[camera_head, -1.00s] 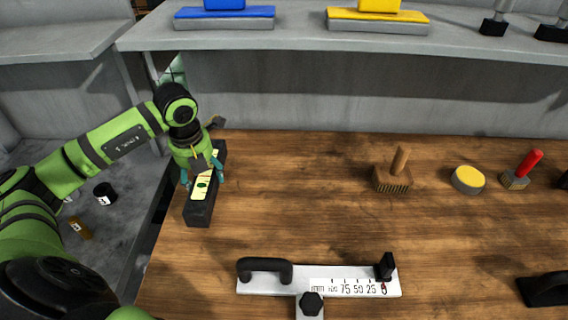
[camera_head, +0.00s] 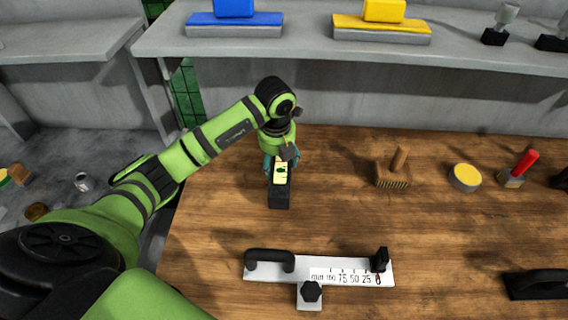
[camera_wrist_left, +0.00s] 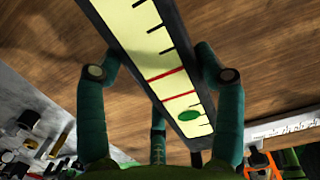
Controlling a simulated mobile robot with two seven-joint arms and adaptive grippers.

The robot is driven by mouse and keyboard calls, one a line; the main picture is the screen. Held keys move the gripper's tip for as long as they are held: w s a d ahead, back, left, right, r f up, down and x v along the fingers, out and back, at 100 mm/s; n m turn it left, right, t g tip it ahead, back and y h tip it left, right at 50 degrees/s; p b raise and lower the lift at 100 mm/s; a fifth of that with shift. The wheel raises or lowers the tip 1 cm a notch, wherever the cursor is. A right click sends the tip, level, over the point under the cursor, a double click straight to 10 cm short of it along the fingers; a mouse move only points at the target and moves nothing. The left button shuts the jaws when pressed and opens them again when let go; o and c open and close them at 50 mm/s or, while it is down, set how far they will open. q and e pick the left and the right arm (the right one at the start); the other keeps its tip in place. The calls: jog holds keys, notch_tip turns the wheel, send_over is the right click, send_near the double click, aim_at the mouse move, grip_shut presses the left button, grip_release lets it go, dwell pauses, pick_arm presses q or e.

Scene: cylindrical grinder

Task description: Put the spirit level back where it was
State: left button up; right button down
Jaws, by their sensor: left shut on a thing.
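The spirit level is a dark block with a pale yellow-green scale window (camera_head: 280,172) and a dark end (camera_head: 280,196). My left gripper (camera_head: 281,166) is shut on the spirit level, over the left part of the wooden table. In the left wrist view the level (camera_wrist_left: 155,60) runs between the teal fingers of the gripper (camera_wrist_left: 160,85). Its scale shows black marks, two red lines and a green bubble near the lower end. I cannot tell whether the level touches the table. My right gripper is not in view.
A measuring fixture (camera_head: 325,271) with a black handle lies at the front of the table (camera_head: 440,230). A wooden brush (camera_head: 391,175), a yellow round pad (camera_head: 464,178) and a red-handled tool (camera_head: 518,171) stand to the right. A grey shelf (camera_head: 310,45) runs behind.

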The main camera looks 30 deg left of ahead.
aim_at(284, 167)
pick_arm(q)
jog(key=shift+w+d+r, duration=0.15)
jog(key=shift+w+d, duration=0.25)
jog(key=shift+d, duration=0.05)
jog(key=shift+w+d+f+p, duration=0.1)
jog(key=shift+d+f+p, duration=0.1)
jog(key=shift+p, duration=0.15)
notch_tip(284, 167, down, 2)
jog(key=shift+f+p, duration=0.1)
jog(key=shift+p, duration=0.4)
jog(key=shift+f, duration=0.5)
jog(key=o, duration=1.7)
jog(key=shift+f, duration=0.2)
jog(key=shift+r, duration=0.15)
